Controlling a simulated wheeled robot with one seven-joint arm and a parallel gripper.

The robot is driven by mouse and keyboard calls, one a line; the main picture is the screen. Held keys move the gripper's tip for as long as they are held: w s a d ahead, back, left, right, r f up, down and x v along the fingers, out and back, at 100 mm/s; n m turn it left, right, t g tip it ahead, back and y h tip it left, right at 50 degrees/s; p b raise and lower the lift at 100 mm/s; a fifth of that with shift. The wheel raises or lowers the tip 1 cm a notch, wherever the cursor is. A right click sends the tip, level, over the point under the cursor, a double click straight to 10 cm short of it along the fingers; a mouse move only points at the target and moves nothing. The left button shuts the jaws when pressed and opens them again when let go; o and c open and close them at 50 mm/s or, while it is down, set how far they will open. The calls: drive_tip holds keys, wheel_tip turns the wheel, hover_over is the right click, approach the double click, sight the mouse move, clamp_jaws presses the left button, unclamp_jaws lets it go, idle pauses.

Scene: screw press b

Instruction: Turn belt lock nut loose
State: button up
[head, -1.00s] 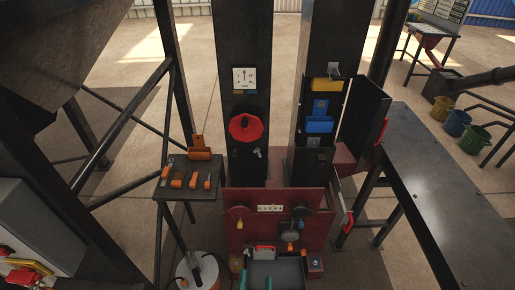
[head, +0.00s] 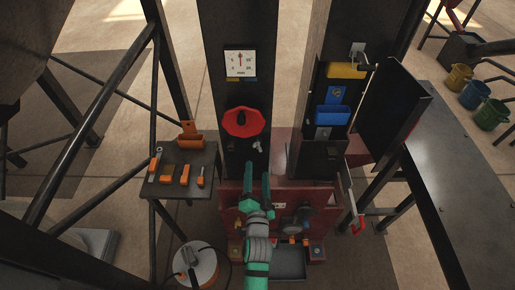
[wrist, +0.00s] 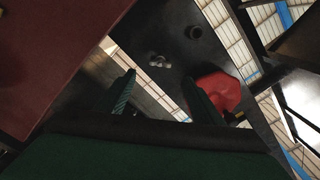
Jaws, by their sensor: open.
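A small grey metal fitting (head: 257,146) sits on the dark column, just below and right of the red octagonal knob (head: 243,122). It may be the belt lock nut, but it is too small to be sure. In the wrist view a grey lobed fitting (wrist: 158,60) shows beyond and between my fingertips, with the red knob (wrist: 217,92) to its right. My gripper (head: 257,172) has teal fingers and is open and empty. It points up the column, below the fitting in the picture. The wrist view also shows the spread fingers (wrist: 159,80), apparently apart from the fitting.
A red panel (head: 325,195) stands around the column's foot, partly hidden by my arm. A small dark shelf with orange-handled tools (head: 184,175) is at the left. An open dark cabinet door (head: 393,110) and a long dark table (head: 460,180) are at the right.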

sight(257, 150)
drive_tip(key=w, duration=1)
drive_tip(key=shift+s, duration=0.1)
drive_tip(key=shift+c, duration=0.2)
drive_tip(key=c, duration=1)
